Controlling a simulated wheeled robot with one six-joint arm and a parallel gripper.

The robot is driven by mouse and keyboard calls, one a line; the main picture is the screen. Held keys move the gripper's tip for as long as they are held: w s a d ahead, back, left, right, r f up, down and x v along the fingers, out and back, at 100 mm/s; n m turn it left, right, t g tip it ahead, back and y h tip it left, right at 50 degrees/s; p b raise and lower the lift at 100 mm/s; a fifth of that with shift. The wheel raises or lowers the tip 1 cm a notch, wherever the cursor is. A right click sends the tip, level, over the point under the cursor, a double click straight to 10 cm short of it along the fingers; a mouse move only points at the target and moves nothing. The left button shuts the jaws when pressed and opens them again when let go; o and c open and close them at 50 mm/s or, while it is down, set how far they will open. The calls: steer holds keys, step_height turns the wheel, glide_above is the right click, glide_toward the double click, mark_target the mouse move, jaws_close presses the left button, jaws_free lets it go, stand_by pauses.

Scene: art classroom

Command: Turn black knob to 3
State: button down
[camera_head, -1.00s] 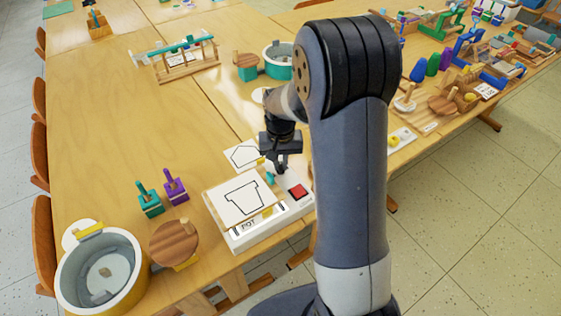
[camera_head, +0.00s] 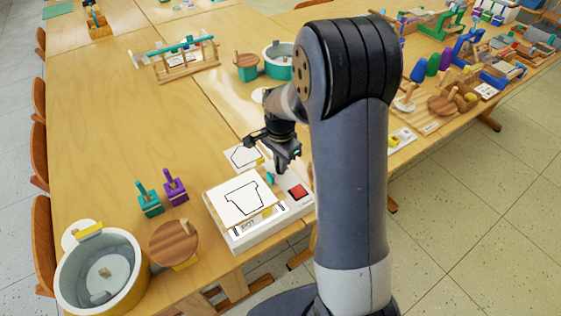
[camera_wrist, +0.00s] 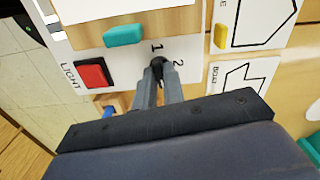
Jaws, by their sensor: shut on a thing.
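The black knob (camera_wrist: 157,62) is small and sits on the white panel of a light box (camera_head: 240,240). In the wrist view it is between the fingertips of my gripper (camera_wrist: 158,74), which is shut on it. The digits 1 and 2 are printed beside the knob; a 3 does not show. The fingers hide part of the knob, and I cannot tell where it points. In the head view my gripper (camera_head: 284,167) points down at the box's far end, and the knob is hidden there.
A red button (camera_head: 299,192) labelled LIGHT in the wrist view and a teal block (camera_wrist: 125,35) are close to the knob. A pot drawing (camera_head: 241,201) lies on the box.

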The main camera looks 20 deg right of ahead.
steer(key=shift+m, duration=0.8)
steer(key=c, duration=1.5)
jaws_free()
step_height(320, 180, up, 11)
steer(key=shift+f, duration=0.2)
step_height(320, 180, down, 11)
steer(key=shift+r, duration=0.15)
